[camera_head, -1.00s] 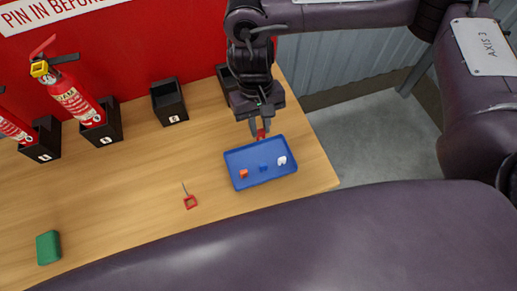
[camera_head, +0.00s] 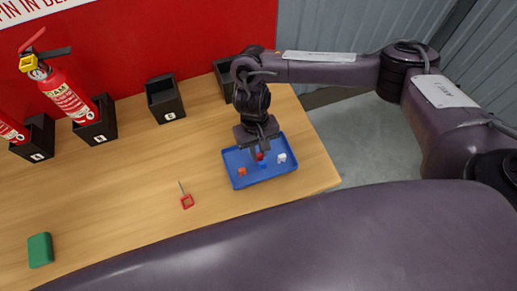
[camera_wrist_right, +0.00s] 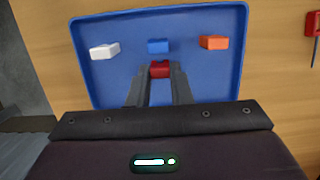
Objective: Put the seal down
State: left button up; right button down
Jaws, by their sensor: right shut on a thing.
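A small red seal (camera_wrist_right: 160,69) is between the fingertips of my right gripper (camera_head: 259,155), which is shut on it. The red piece also shows in the head view (camera_head: 260,156). The gripper is over the blue tray (camera_head: 238,183); I cannot tell whether the seal touches the tray floor. In the tray lie a white seal (camera_wrist_right: 104,50), a blue seal (camera_wrist_right: 158,46) and an orange seal (camera_wrist_right: 214,42), apart from the red one. My left gripper is not in view.
A red pin with a square ring (camera_head: 187,201) lies on the wooden table (camera_head: 130,170), left of the tray. A green block (camera_head: 40,250) is at the far left. Black holders (camera_head: 167,98) line the back, some holding fire extinguishers (camera_head: 68,92). The table's right edge is close to the tray.

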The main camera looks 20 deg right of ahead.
jog(key=shift+f, duration=0.1)
jog(key=c, duration=1.3)
grip_release()
jog(key=p+v, duration=0.1)
jog(key=v, duration=1.1)
jog(key=shift+s+p, duration=0.1)
jog(key=shift+p, duration=0.2)
